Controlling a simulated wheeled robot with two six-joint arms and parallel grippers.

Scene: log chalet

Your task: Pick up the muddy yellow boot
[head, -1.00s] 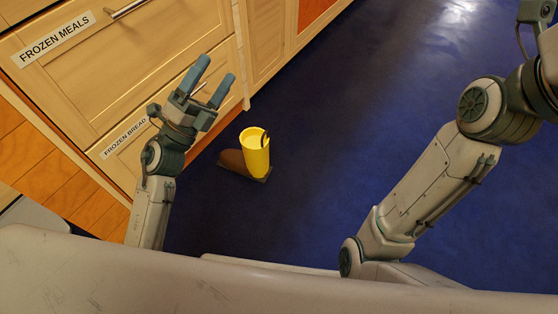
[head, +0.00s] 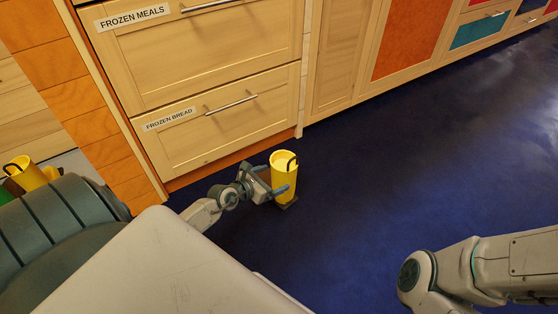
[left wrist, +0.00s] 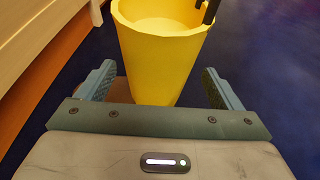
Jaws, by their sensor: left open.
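The muddy yellow boot (head: 284,178) stands upright on the dark blue floor, close to the drawer fronts. It has a black loop at its rim, and its brown foot is mostly hidden behind my left gripper. My left gripper (head: 275,182) is low beside the boot, with its fingers pointing at it. In the left wrist view the yellow shaft (left wrist: 160,55) rises just ahead of and between the two open fingers (left wrist: 162,88). I cannot tell whether either finger touches it. My right arm shows at the lower right, but its gripper is outside the frame.
Wooden drawers labelled FROZEN MEALS (head: 215,50) and FROZEN BREAD (head: 215,120) stand behind the boot. Another yellow boot-like item (head: 26,174) is at the far left, partly hidden. The blue floor (head: 400,170) to the right is clear.

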